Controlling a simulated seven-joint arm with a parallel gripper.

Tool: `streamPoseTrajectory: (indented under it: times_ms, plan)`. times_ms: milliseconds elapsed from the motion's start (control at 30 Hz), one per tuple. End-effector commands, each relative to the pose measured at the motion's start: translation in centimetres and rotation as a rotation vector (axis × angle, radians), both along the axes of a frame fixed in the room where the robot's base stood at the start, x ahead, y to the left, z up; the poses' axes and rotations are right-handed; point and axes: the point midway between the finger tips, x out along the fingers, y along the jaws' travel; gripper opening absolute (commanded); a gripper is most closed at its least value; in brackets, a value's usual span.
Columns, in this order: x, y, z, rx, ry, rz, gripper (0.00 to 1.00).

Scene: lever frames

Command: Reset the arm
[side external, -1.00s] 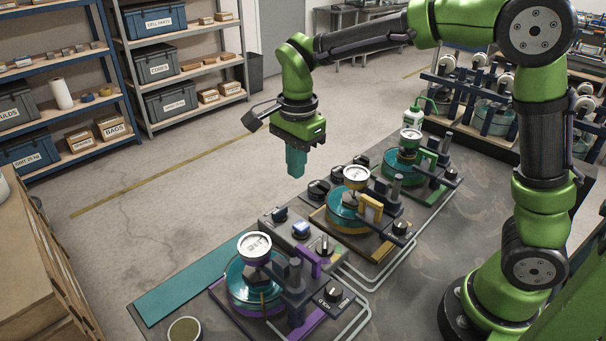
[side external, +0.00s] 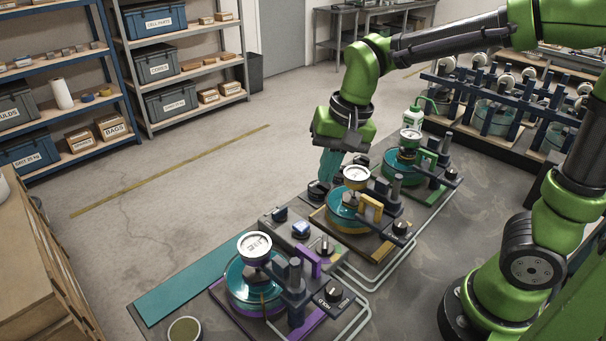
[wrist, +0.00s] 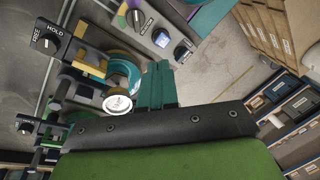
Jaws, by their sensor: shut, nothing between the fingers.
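My gripper (side external: 328,166) has shut teal fingers with nothing between them. In the side view it points down just behind and left of the middle station, near its dark knobs. In the wrist view the gripper (wrist: 157,72) points toward a panel with knobs. The middle station has a teal pot (side external: 342,212), a white dial gauge (side external: 356,178) and a yellow bracket (side external: 371,208). The near station has a teal pot (side external: 247,290) and a purple bracket (side external: 309,262). The far station has a green bracket (side external: 431,160). I cannot tell whether the fingers touch anything.
A control box with a blue-lit button (side external: 301,229) stands between the near and middle stations. A green-topped bottle (side external: 412,120) stands behind the far station. A rack (side external: 500,105) fills the back right. The teal strip (side external: 195,278) at the bench's left edge is clear.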

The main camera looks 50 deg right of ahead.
Motion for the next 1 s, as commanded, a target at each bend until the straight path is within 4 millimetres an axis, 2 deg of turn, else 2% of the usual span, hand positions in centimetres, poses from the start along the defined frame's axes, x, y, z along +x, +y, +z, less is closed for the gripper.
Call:
streamPoseTrajectory:
  times_ms: [33, 200, 400, 600, 1000]
  plan:
    - [-1.5, -0.6, 0.8, 0.0, -0.059, 0.072, 0.0]
    - [-5.9, -2.1, 2.1, -0.042, -0.258, 0.283, 0.0]
    - [-9.3, -3.2, 2.9, -0.086, -0.408, 0.327, 0.0]
    - [-10.0, -3.8, 4.0, -0.099, -0.467, 0.292, 0.0]
    - [-10.0, -3.9, 4.1, -0.099, -0.467, 0.287, 0.0]
